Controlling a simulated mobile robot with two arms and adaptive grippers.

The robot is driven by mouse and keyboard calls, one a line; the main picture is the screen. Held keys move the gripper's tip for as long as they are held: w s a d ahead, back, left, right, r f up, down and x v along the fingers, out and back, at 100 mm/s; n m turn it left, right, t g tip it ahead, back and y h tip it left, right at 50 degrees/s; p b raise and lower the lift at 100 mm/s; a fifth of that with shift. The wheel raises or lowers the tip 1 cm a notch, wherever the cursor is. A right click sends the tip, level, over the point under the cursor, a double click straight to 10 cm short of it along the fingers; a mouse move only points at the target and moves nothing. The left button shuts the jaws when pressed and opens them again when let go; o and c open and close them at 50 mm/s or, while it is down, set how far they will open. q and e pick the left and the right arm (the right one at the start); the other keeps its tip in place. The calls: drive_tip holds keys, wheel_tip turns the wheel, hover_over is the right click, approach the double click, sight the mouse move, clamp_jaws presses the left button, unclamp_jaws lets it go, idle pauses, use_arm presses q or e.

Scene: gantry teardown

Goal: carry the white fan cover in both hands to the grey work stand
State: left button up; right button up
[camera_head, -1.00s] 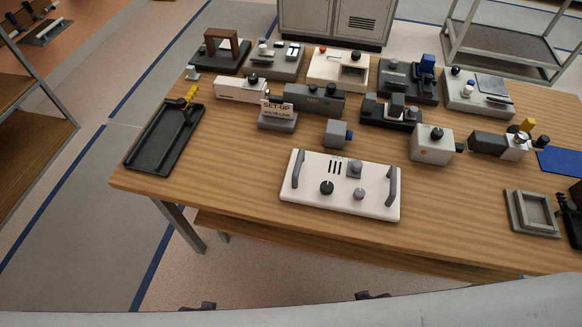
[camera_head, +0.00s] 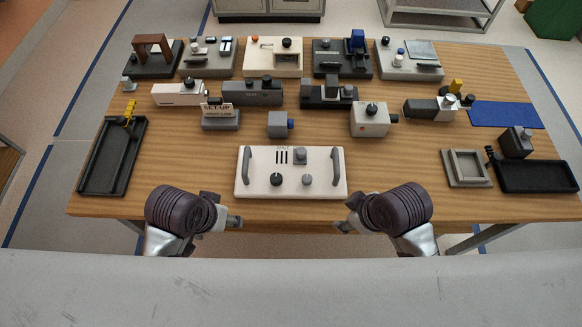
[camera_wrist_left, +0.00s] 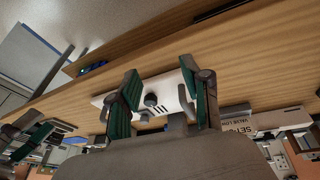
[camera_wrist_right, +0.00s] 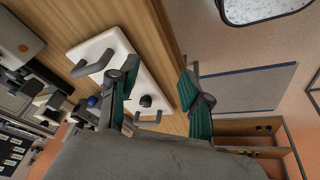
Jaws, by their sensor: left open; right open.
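The white fan cover (camera_head: 292,190) lies flat at the table's front middle, a white plate with a grey handle at each end, black and grey knobs and dark slots. My left gripper (camera_head: 232,221) is open and empty in front of its left end. My right gripper (camera_head: 345,227) is open and empty in front of its right end. Both are apart from the handles. The cover also shows beyond the open fingers in the left wrist view (camera_wrist_left: 168,83) and the right wrist view (camera_wrist_right: 140,85). I cannot tell which thing is the grey work stand.
The wooden table (camera_head: 400,190) holds several small devices behind the cover. A black tray (camera_head: 97,180) is at left, a grey square frame (camera_head: 483,180) and another black tray (camera_head: 545,178) at right. A grey metal shelf cart (camera_head: 440,18) stands behind the table.

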use_arm(q)
drive_tip(key=w+d, duration=0.3)
drive_tip(key=w, duration=0.2)
use_arm(e)
drive_tip(key=w+a+n+y, duration=0.1)
drive_tip(key=w+a+n, duration=0.3)
drive_tip(key=n, duration=0.3)
use_arm(q)
wheel_tip(320, 180, up, 7)
drive_tip(key=n+g+y, duration=0.2)
drive_tip(key=g, duration=0.1)
hover_over(245, 160)
use_arm(e)
wheel_tip(245, 160, up, 6)
drive_tip(key=n+g+h, duration=0.3)
drive_tip(key=n, duration=1.6)
hover_over(336, 160)
use_arm(q)
drive_tip(key=shift+r, duration=0.15)
use_arm(e)
drive_tip(key=shift+d+r, duration=0.1)
drive_tip(key=shift+r, duration=0.05)
use_arm(q)
drive_tip(key=shift+w, duration=0.1)
use_arm(e)
drive_tip(key=shift+w, duration=0.1)
